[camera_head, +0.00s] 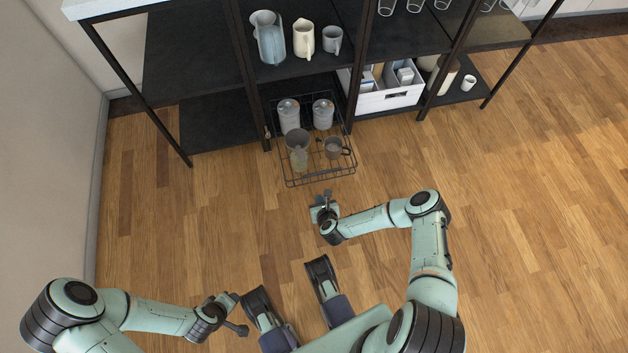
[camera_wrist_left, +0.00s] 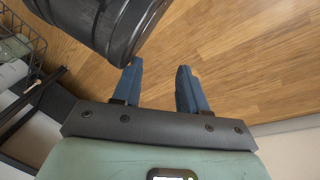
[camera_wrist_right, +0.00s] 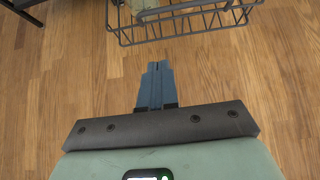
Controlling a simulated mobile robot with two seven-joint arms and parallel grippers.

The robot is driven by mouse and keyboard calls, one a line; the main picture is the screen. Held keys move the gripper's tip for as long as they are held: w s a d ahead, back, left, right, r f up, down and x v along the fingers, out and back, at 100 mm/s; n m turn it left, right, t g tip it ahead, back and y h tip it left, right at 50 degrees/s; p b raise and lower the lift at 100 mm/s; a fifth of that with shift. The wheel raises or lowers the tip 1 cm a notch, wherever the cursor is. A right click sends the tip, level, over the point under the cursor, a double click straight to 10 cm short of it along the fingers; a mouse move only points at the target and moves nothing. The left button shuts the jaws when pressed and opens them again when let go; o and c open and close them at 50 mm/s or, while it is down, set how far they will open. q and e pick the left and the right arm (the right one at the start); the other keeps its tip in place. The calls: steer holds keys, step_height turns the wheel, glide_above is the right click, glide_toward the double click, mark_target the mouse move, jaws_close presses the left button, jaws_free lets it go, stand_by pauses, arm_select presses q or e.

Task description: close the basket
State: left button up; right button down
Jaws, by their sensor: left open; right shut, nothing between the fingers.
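The black wire basket (camera_head: 318,181) is pulled out from the lower shelf of the rack, over the wood floor. It holds two grey canisters (camera_head: 289,115), a glass pitcher (camera_head: 299,150) and a mug (camera_head: 333,148). My right gripper (camera_head: 326,196) is shut and empty, just in front of the basket's front side and apart from it. In the right wrist view the basket's front wires (camera_wrist_right: 185,22) lie beyond the shut fingers (camera_wrist_right: 155,66). My left gripper (camera_head: 238,314) is open and empty, low at the left, far from the basket.
The black shelf rack (camera_head: 205,115) stands behind, with jugs (camera_head: 304,38) on the shelf above the basket. A white box (camera_head: 390,98) sits on the lower shelf to the right. A wall (camera_head: 45,150) bounds the left. The floor right of the basket is clear.

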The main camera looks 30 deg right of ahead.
arm_select(q)
steer(key=s+a+f+g+b, duration=0.1)
steer(key=s+f+g+b, duration=0.3)
steer(key=s, duration=0.6)
steer(key=shift+f+n+b, duration=0.3)
steer(key=shift+f+b, duration=0.1)
steer(key=shift+f, duration=0.95)
arm_select(e)
steer(key=w+d+f, duration=0.2)
steer(key=w+f, duration=0.2)
steer(key=w, duration=0.5)
steer(key=shift+w+d, duration=0.2)
steer(key=shift+w, duration=0.2)
arm_select(q)
steer(key=shift+a, duration=0.1)
arm_select(e)
steer(key=shift+f, duration=0.1)
